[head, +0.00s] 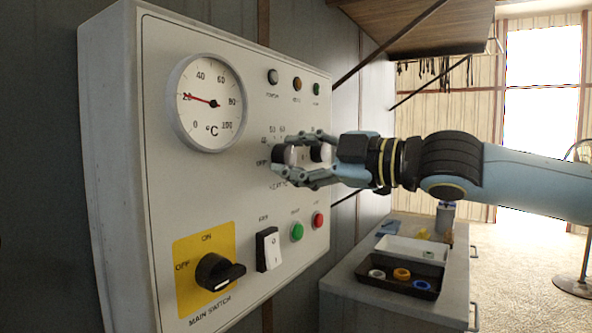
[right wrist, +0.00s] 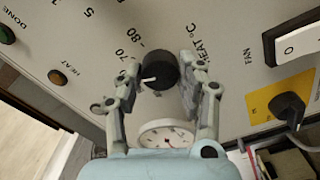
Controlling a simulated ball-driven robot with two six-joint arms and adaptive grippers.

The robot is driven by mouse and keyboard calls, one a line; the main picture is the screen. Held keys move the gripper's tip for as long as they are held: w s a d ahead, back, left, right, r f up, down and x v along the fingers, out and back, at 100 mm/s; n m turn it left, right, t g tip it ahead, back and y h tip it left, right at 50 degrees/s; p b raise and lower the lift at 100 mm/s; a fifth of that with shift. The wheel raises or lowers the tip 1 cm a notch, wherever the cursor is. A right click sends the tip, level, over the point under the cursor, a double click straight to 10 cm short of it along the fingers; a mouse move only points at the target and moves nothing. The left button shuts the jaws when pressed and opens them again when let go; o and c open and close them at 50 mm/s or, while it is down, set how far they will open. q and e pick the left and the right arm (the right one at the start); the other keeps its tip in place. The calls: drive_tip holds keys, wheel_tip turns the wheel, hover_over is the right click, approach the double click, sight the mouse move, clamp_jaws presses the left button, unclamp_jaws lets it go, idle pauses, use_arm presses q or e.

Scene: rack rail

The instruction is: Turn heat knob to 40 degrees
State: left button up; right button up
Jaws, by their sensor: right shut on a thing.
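The heat knob (right wrist: 158,70) is a round black knob with a white pointer line on the grey control panel (head: 150,80). In the right wrist view its pointer points left, toward one finger; printed 70 and 80 show near it. I cannot tell which mark it is at. My right gripper (head: 281,160) is shut on the heat knob, with fingers on both sides (right wrist: 158,78). In the head view the fingers hide most of the knob; 40, 50 and 60 show above it. The dial thermometer (head: 211,102) has its red needle near 20. My left gripper is not in view.
Below the knob are a fan rocker switch (head: 268,249), a green button (head: 297,232), a red button (head: 318,219) and the black main switch (head: 216,271) on a yellow plate. Several indicator lamps sit above. A bench (head: 345,285) with trays stands right of the panel.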

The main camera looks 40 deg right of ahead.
drive_tip(key=n+b, duration=0.2)
drive_tip(key=n, duration=0.1)
drive_tip(key=n+b, duration=0.1)
drive_tip(key=shift+f+n, duration=0.25)
drive_tip(key=shift+n, duration=0.15)
drive_tip(key=n+b, duration=0.2)
drive_tip(key=n, duration=0.1)
drive_tip(key=shift+n, duration=0.3)
drive_tip(key=n+b, duration=0.1)
drive_tip(key=n, duration=0.1)
drive_tip(key=shift+n+b, duration=0.3)
drive_tip(key=shift+b, duration=0.05)
drive_tip(key=shift+r+n+b, duration=0.1)
drive_tip(key=shift+n+b, duration=0.3)
drive_tip(key=shift+n, duration=1.3)
drive_tip(key=shift+a+n, duration=0.1)
drive_tip(key=shift+n, duration=0.2)
drive_tip(key=o, duration=1.2)
drive_tip(key=shift+c, duration=0.2)
drive_tip(key=shift+r, duration=0.1)
